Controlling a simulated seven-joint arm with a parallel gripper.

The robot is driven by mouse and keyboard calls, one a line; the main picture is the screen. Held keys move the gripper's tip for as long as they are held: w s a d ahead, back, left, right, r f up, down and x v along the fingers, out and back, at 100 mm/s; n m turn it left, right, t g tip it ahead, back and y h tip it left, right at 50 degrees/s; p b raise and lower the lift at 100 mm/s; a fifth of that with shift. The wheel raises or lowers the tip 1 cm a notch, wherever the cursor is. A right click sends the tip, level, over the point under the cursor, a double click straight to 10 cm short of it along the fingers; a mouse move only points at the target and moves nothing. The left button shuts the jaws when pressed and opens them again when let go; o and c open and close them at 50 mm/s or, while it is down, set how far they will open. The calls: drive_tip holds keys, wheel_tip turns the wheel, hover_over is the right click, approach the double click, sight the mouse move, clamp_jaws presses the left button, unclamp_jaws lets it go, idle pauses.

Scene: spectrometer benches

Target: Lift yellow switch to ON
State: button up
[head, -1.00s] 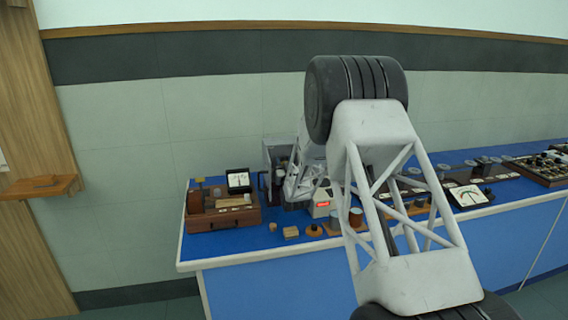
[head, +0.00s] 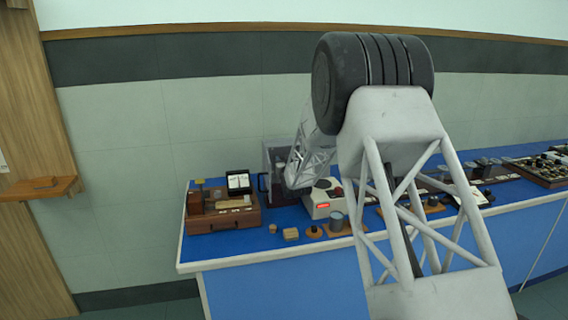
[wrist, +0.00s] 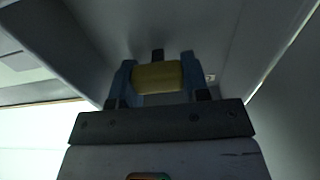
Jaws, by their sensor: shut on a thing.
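The yellow switch (wrist: 157,82) shows in the wrist view as a rounded yellow block. My gripper (wrist: 158,66) has its two blue-grey fingers on either side of it and is shut on it. Grey panels surround the fingers above and at the sides. The switch's markings and its ON position are not visible. In the head view my arm hides the gripper and the switch, and the arm's far end reaches to a dark open-fronted cabinet (head: 266,183) on the blue bench.
On the blue bench (head: 235,243), a wooden instrument (head: 225,220) stands left of the cabinet. A pale box with a red display (head: 311,207) stands to its right. Small wooden pieces lie in front. Trays and a meter (head: 473,196) fill the right side.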

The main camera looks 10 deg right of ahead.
drive_tip(key=shift+r+g, duration=0.25)
drive_tip(key=shift+g, duration=0.55)
drive_tip(key=o, duration=0.9)
drive_tip(key=shift+s, duration=0.15)
drive_tip(key=shift+s+r, duration=0.2)
drive_tip(key=shift+s, duration=1.65)
drive_tip(key=shift+s+r, duration=0.2)
drive_tip(key=shift+s, duration=1.65)
